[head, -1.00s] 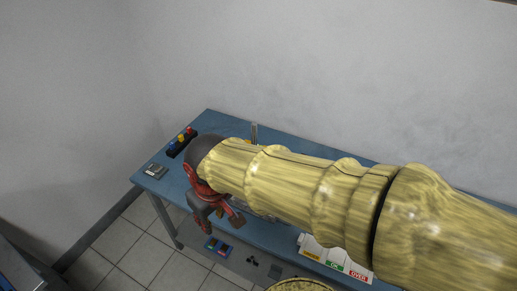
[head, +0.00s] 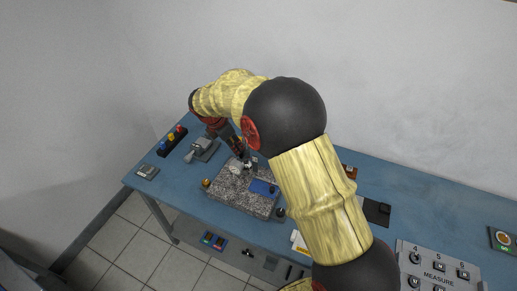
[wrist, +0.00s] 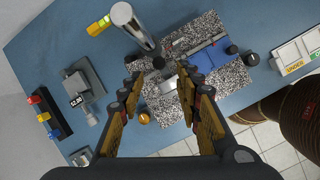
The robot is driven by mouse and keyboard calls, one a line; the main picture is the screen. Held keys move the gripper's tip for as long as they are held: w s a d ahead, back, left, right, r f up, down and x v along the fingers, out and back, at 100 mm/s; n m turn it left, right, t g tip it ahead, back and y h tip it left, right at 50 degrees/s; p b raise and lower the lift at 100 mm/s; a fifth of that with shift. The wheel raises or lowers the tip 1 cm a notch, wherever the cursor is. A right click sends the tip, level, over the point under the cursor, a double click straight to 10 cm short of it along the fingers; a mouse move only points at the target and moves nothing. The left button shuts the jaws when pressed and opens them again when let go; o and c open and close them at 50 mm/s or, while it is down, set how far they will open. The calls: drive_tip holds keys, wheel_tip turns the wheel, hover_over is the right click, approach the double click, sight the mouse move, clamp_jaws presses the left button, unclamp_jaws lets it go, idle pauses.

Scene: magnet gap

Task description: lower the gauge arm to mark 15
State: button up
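A speckled granite plate (head: 228,197) sits on the blue bench, and it also shows in the wrist view (wrist: 235,83). A shiny metal post (wrist: 135,28) rises at its upper left edge in the wrist view. A small grey metal piece (wrist: 169,83) lies between and beyond my fingers; I cannot tell whether it is the gauge arm. A blue block with a grey bar (wrist: 210,55) lies on the plate. My gripper (wrist: 160,72) is open above the plate, with nothing visibly held. No scale or mark 15 is readable.
A grey device with a small display (wrist: 76,101) and a rack of coloured pieces (head: 172,141) stand left of the plate. A labelled tray (wrist: 298,58) lies to the right in the wrist view. A MEASURE panel (head: 437,268) stands at the head view's lower right.

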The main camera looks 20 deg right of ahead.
sight(240, 151)
drive_tip(key=f+n, duration=0.1)
drive_tip(key=f, duration=0.1)
drive_tip(key=w+d+f, duration=0.1)
drive_tip(key=f, duration=0.1)
drive_tip(key=d+f+n+b, duration=0.1)
drive_tip(key=f, duration=0.2)
drive_tip(key=shift+w+d+n, duration=0.25)
drive_tip(key=shift+w+n, duration=0.05)
drive_tip(key=shift+c, duration=1.3)
clamp_jaws()
